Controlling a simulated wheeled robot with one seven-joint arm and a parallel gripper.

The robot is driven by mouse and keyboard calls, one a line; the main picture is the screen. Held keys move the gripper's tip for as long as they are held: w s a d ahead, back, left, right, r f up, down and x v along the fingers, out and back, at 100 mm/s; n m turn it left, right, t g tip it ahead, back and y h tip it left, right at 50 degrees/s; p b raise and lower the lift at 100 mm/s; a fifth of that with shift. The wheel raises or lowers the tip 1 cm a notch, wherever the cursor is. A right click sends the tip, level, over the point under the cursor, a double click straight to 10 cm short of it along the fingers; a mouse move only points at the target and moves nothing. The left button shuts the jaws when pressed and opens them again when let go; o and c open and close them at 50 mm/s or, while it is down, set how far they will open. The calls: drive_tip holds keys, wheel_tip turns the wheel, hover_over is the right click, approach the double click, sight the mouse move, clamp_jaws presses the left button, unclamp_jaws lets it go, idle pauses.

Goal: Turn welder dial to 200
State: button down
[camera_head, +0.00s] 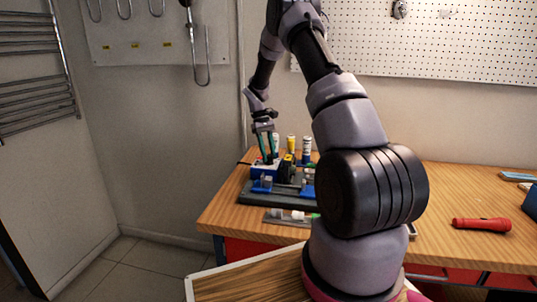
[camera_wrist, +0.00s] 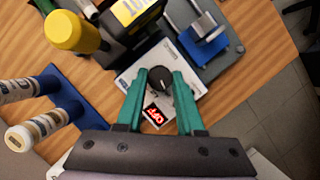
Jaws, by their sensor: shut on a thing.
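The welder (camera_wrist: 131,76) is a small white box with a black round dial (camera_wrist: 160,80) and a red lit display (camera_wrist: 153,116) that appears to read OFF. A white pointer mark shows on the dial. My gripper (camera_wrist: 160,76) has its green fingers on either side of the dial, shut on it. In the head view, my gripper (camera_head: 267,149) points down onto the blue and white welder (camera_head: 262,172) at the back left of the bench. The dial is too small to make out there.
Beside the welder in the wrist view are a yellow-capped bottle (camera_wrist: 75,32), a black and yellow device (camera_wrist: 128,15), a blue vise-like fixture (camera_wrist: 210,50) and a blue rack (camera_wrist: 58,93) holding white bottles. A red flashlight (camera_head: 481,224) lies on the wooden bench (camera_head: 450,190) at right.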

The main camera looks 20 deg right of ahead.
drive_tip(key=shift+w, duration=0.1)
drive_tip(key=c, duration=0.6)
unclamp_jaws()
drive_tip(key=shift+o, duration=0.2)
drive_tip(key=d+v, duration=0.1)
drive_tip(key=v, duration=0.9)
drive_tip(key=shift+a+r, duration=0.45)
drive_tip(key=shift+a, duration=0.05)
drive_tip(key=shift+w, duration=0.1)
